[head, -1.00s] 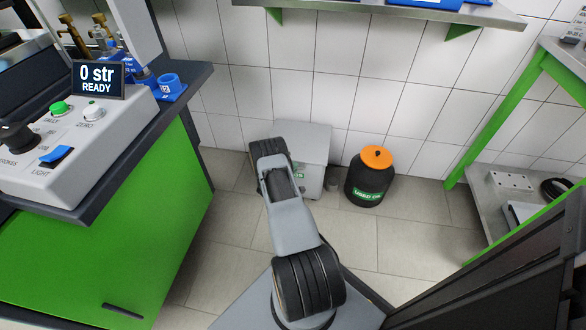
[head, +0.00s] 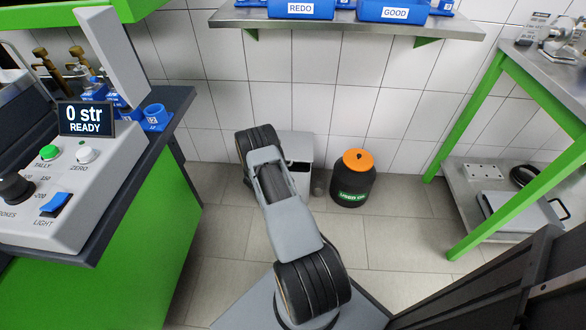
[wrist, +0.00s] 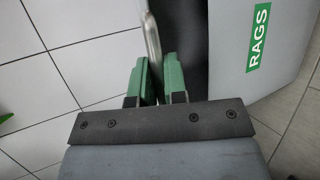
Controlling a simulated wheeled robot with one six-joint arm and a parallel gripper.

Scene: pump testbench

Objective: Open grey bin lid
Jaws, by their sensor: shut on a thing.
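The grey bin (head: 303,178) stands on the floor by the tiled wall, partly hidden behind my arm in the head view. Its lid (head: 296,145) looks raised, with a dark gap between it and the bin's front. In the wrist view, the bin's front with a green RAGS label (wrist: 258,38) is at the upper right, beside the dark opening (wrist: 194,60). My gripper (wrist: 157,64) has green fingers and is shut on a thin metal handle (wrist: 152,38) that runs up between them. The fingers are hidden in the head view.
A black used-oil container (head: 353,180) with an orange lid stands right of the bin. A green bench (head: 150,215) is at left and a green-framed table (head: 515,125) at right. A shelf (head: 345,20) with blue bins hangs above.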

